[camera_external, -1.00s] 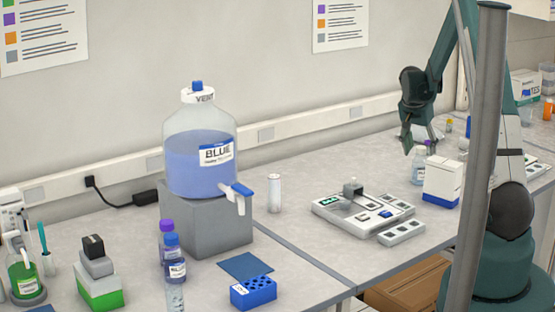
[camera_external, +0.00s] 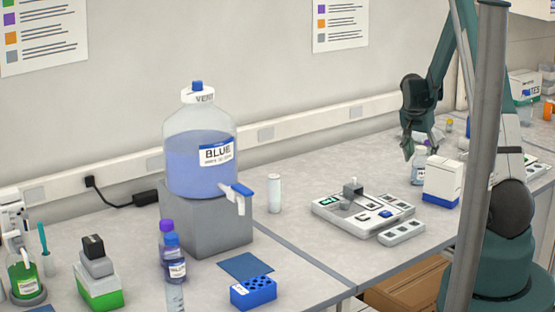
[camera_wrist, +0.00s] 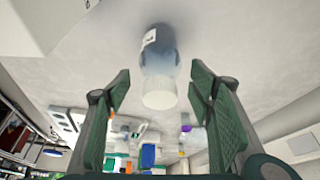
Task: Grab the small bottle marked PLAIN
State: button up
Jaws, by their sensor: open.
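My gripper (camera_external: 415,148) is on the right side of the external view, low over the bench at the back. In the wrist view my gripper (camera_wrist: 166,105) has its two green pads spread apart, with nothing held. A small clear bottle with a bluish body and pale cap (camera_wrist: 160,60) shows ahead between the fingers, apart from both pads. Its label is turned aside and too small to read. In the external view a small labelled bottle (camera_external: 418,174) stands just below my fingers, its top partly hidden by them. I cannot read PLAIN on any bottle.
A white box with a blue base (camera_external: 443,180) stands close to the right of the small bottle. A white instrument tray (camera_external: 345,222) lies in front left. The large BLUE carboy (camera_external: 198,160) and capped bottles (camera_external: 174,262) stand farther left. Bench left of my gripper is clear.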

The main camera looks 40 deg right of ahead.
aim_at(423, 163)
jog(key=shift+p+x, duration=0.45)
jog(key=shift+x, duration=1.8)
jog(key=shift+d, duration=0.1)
jog(key=shift+c, duration=0.7)
jog(key=c, duration=1)
